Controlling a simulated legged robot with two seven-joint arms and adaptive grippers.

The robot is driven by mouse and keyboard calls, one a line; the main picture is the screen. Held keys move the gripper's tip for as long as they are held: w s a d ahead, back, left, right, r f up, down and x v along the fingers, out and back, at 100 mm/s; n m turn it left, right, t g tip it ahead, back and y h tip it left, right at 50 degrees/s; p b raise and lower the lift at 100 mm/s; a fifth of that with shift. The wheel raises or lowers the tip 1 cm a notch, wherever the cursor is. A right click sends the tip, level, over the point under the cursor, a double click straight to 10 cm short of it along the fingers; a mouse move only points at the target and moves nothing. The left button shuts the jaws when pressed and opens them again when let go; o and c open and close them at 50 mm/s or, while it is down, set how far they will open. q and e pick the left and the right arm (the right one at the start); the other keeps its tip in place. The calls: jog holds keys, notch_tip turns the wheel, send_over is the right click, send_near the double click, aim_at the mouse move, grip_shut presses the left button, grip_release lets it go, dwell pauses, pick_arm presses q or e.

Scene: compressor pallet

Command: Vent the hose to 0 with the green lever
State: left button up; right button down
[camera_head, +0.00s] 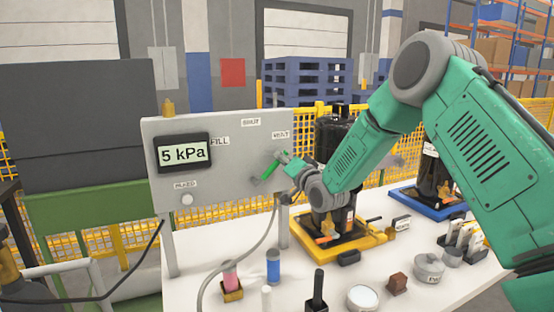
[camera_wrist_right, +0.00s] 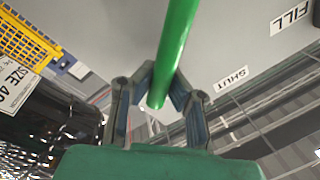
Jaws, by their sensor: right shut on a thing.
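The grey panel (camera_head: 225,195) carries a display (camera_head: 184,153) reading 5 kPa. Its labels are FILL (camera_head: 219,141), SHUT (camera_head: 251,122) and one at the right that looks like VENT (camera_head: 281,134). The green lever (camera_head: 268,172) is at the panel's right side, below the right label. My right gripper (camera_head: 284,160) is shut on the lever. In the right wrist view the lever (camera_wrist_right: 178,45) runs between the fingers (camera_wrist_right: 162,88). The lever's pivot is hard to make out. A grey hose (camera_head: 262,240) curves down to the white table. My left gripper is out of view.
A black compressor on a yellow base (camera_head: 345,250) stands behind my right forearm, and a blue base (camera_head: 412,203) is farther right.

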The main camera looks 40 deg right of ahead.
jog(key=shift+s+f+m, duration=0.1)
jog(key=shift+f+m, duration=0.3)
jog(key=shift+f, duration=0.4)
jog(key=c, duration=1.5)
grip_release()
jog(key=shift+a, duration=0.1)
jog(key=shift+r, duration=0.2)
jog(key=shift+r, duration=0.1)
jog(key=s, duration=0.4)
jog(key=s+a+f, duration=0.1)
jog(key=s, duration=0.2)
jog(key=s+f, duration=0.1)
jog(key=s, duration=0.3)
jog(key=shift+s+a, duration=0.2)
jog(key=shift+s, duration=0.1)
jog(key=shift+d, duration=0.1)
